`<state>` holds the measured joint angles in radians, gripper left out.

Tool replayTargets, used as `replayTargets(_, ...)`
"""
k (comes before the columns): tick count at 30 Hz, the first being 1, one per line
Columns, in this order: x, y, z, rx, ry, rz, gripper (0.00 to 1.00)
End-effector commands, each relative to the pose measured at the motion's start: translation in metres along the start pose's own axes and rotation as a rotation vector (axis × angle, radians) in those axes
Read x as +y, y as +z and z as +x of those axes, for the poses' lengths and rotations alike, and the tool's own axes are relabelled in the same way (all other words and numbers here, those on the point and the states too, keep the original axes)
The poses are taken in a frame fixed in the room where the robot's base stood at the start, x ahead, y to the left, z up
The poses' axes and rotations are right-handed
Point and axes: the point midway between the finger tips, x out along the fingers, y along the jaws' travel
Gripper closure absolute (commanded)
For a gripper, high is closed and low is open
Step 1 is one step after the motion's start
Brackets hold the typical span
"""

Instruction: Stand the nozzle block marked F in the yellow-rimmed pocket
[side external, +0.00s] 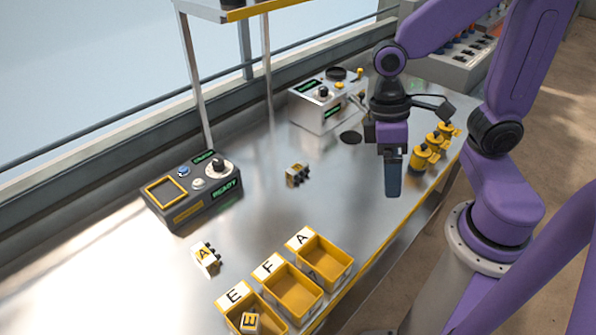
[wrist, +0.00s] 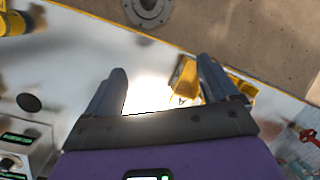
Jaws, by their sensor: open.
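A small nozzle block (side external: 297,175) with dark nozzles lies on the steel bench, in the middle of the side view. Its letter cannot be read here. A white block marked A (side external: 203,257) lies nearer the front left, and a block marked E (side external: 249,322) is in the bin labelled E. The yellow-rimmed pocket (side external: 166,191) is on top of the dark control box at the left and looks empty. My gripper (side external: 393,192) hangs above the bench, to the right of the unread block. In the wrist view its fingers (wrist: 165,85) are apart with nothing between them.
Yellow bins labelled E (side external: 270,328), F (side external: 293,312) and A (side external: 325,283) line the front edge. A grey instrument box (side external: 318,112) stands at the back, and several yellow fittings (side external: 430,150) stand right of my gripper. The middle bench is mostly clear.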

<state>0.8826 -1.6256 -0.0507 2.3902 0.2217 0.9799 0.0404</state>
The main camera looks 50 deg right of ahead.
Motion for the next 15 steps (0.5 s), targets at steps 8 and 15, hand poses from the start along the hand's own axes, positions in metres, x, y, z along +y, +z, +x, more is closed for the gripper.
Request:
replayTargets(8, 0.037, -0.042, 0.009, -0.139, -0.254, 0.522, 0.13)
replayTargets(15, 0.085, -0.076, 0.018, -0.217, -0.52, 0.945, 0.13)
